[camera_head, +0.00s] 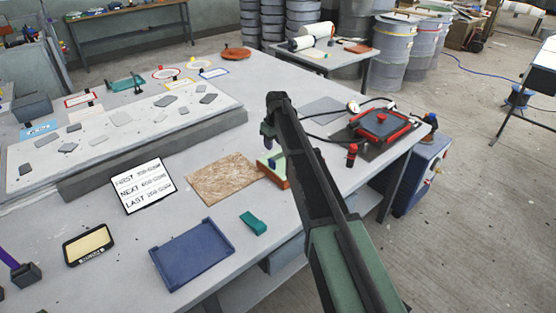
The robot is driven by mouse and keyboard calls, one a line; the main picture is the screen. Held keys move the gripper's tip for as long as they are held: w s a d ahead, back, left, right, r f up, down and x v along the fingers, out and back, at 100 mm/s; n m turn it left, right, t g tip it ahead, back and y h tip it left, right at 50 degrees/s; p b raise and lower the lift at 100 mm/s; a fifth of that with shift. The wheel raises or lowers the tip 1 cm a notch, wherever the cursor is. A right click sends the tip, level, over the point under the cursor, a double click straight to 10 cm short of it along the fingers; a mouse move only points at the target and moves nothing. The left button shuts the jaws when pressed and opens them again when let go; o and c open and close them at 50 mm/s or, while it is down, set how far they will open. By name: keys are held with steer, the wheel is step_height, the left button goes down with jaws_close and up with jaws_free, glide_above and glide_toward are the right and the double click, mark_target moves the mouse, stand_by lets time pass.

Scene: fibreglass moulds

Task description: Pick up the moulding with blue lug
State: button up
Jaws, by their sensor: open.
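No moulding with a clearly blue lug can be made out at this size. Several small flat grey pieces (121,118) lie spread on a pale raised slab (20,178) at the left; any lugs on them are too small to tell. Behind them are outlined shapes with dark bits on them, among them a blue-edged one (214,73) and a red-edged one (82,100). My gripper (267,137) is open above the middle of the table, right of the slab and apart from the pieces. My dark arm hides part of the table behind it.
A blue tray (192,252), teal block (253,223), brown board (224,178), an orange-and-green block (272,172) and a lettered card (143,185) lie on the near table. A red-framed device (381,124) with cables stands at right. Bare tabletop lies behind my gripper.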

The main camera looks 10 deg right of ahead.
mark_target(272, 161)
steer(key=f+b, duration=0.7)
steer(key=w+f+b, duration=0.1)
steer(key=f+b, duration=0.2)
steer(key=f, duration=0.1)
steer(key=shift+a+f+b, duration=0.2)
steer(key=shift+a+b, duration=0.05)
steer(key=shift+b, duration=0.15)
steer(key=shift+r, duration=0.3)
jaws_close()
